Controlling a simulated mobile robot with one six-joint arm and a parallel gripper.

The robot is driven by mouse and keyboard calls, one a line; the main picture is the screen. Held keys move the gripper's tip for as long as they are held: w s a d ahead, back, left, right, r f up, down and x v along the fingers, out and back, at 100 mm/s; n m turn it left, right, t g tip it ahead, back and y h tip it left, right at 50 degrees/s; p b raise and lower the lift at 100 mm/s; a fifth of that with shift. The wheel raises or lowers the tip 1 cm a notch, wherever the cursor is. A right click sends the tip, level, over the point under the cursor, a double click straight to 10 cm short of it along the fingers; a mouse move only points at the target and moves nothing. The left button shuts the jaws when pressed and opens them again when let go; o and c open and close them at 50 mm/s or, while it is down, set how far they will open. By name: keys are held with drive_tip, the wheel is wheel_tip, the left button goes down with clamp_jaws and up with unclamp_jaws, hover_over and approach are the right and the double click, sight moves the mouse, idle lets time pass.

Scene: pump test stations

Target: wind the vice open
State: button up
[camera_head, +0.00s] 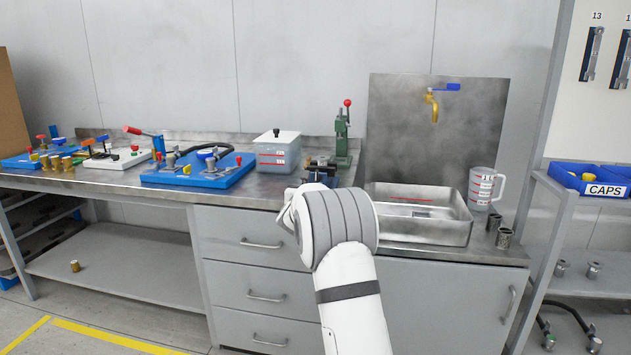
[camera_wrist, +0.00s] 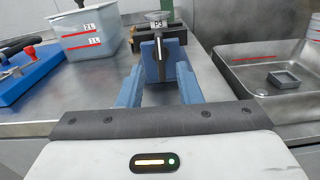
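The bench vice (camera_head: 322,166) is dark with some blue and stands on the steel bench, partly hidden behind my arm in the head view. In the wrist view its dark body (camera_wrist: 181,40) is at the top centre. A round grey piece marked P3 (camera_wrist: 158,20) is at its top. A thin grey upright bar (camera_wrist: 161,58) is below that piece. My gripper (camera_wrist: 160,75) has blue fingers pointing at the vice, one on each side of the bar. Bench shows between the finger bases. Whether the fingertips touch the bar is unclear. My arm hides the gripper in the head view.
A lidded tub (camera_head: 278,151) stands left of the vice and a green press (camera_head: 342,135) behind it. A steel sink tray (camera_head: 418,225) and a clear jug (camera_head: 481,187) are to the right. Blue pump boards (camera_head: 205,172) are further left.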

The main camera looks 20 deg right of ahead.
sight(317, 180)
drive_tip(key=shift+p+x, duration=0.35)
drive_tip(key=shift+x, duration=2.7)
drive_tip(key=shift+c, duration=0.3)
clamp_jaws()
